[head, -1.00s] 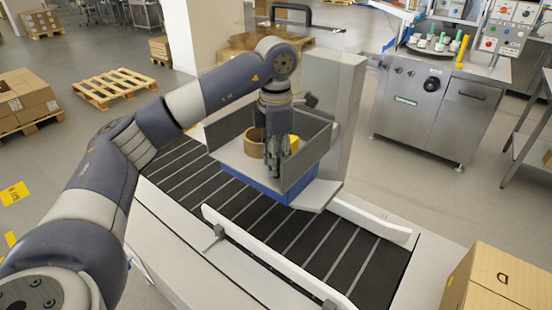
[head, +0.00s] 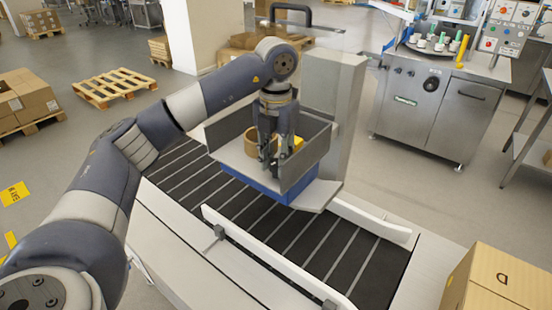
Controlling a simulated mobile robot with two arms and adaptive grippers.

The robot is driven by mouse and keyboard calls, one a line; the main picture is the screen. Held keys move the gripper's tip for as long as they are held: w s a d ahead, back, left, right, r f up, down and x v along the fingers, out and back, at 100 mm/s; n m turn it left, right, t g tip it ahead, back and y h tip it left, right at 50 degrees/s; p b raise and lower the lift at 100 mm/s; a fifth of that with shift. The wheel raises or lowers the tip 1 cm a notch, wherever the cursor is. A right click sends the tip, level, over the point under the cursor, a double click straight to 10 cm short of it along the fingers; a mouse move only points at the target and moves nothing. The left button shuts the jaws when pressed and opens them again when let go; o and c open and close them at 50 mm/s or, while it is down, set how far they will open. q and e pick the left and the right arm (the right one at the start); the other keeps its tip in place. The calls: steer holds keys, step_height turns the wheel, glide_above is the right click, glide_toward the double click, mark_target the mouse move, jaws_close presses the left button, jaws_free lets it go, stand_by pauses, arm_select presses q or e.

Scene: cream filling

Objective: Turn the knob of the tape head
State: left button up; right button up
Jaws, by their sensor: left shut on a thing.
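The tape head (head: 248,178) is a grey open-topped housing with a blue base, set above the conveyor in the middle of the head view. A tan tape roll (head: 252,143) stands inside it, with a yellow part (head: 298,142) to the right. My left gripper (head: 275,150) points down into the housing, between the roll and the yellow part. Its fingers are shut on the knob, which they largely hide. A small dark part shows by the right fingertip; I cannot tell whether it belongs to the knob. My right gripper is not in view.
The housing's raised walls stand close around my left gripper. The conveyor (head: 330,255) with its white side rails is empty in front. A cardboard box (head: 500,285) sits at the lower right. A steel machine (head: 430,105) stands behind, apart from the conveyor.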

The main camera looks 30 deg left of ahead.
arm_select(q)
steer(key=shift+n, duration=0.4)
steer(key=o, duration=0.8)
